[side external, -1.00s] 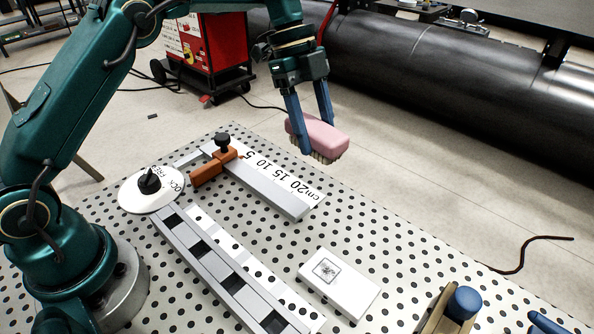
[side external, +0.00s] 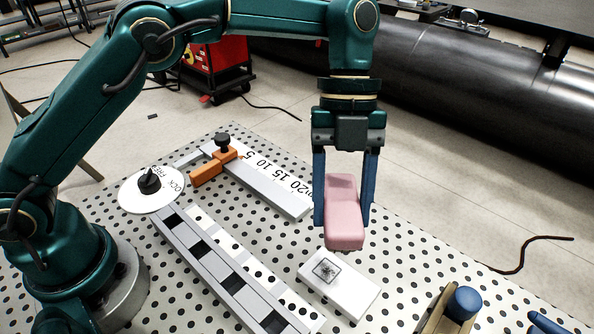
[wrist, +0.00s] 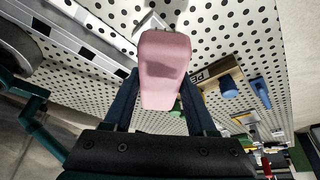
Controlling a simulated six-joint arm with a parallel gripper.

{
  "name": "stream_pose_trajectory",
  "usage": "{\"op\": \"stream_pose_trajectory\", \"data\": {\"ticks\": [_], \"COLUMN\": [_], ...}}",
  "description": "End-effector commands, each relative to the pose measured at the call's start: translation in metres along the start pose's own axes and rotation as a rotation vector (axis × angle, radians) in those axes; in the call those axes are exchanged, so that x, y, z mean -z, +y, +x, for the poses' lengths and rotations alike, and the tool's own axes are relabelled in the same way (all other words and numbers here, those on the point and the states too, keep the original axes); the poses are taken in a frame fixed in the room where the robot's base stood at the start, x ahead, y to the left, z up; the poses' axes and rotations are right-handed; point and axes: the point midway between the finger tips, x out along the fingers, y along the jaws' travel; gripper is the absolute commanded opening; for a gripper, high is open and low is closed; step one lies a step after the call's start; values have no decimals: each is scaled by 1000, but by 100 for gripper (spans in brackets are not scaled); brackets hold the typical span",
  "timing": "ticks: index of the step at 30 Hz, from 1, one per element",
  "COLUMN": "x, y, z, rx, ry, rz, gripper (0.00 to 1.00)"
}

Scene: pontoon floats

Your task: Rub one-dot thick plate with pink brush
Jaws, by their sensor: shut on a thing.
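My gripper (side external: 342,222) is shut on the pink brush (side external: 343,208), one blue finger on each side of its block. The brush is held above the perforated table, and its bristles are hidden in both views. In the side view, a thick white plate (side external: 350,294) with a dark scribbled mark inside a square outline lies flat on the table just below the brush, apart from it. I cannot make out a dot on the plate. In the wrist view, the brush (wrist: 164,75) covers most of the plate, and only a pale corner (wrist: 148,22) shows beyond it.
A long slotted rack (side external: 222,275) lies left of the plate. A ruler fixture (side external: 265,185) with an orange clamp (side external: 210,168) and a white dial (side external: 150,188) lie behind. A blue-topped wooden holder (side external: 463,303) stands at front right.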

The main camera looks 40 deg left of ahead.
Motion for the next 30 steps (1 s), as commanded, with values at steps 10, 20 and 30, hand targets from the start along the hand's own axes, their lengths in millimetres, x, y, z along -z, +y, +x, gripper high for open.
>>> {"op": "stream_pose_trajectory", "data": {"ticks": [10,20,30], "x": [4,-8,-21], "y": [-2,-2,-1], "z": [16,44,76], "rx": [-11,-11,-14], "ry": [2,2,3], "rz": [21,20,18], "gripper": [13,13,13]}}
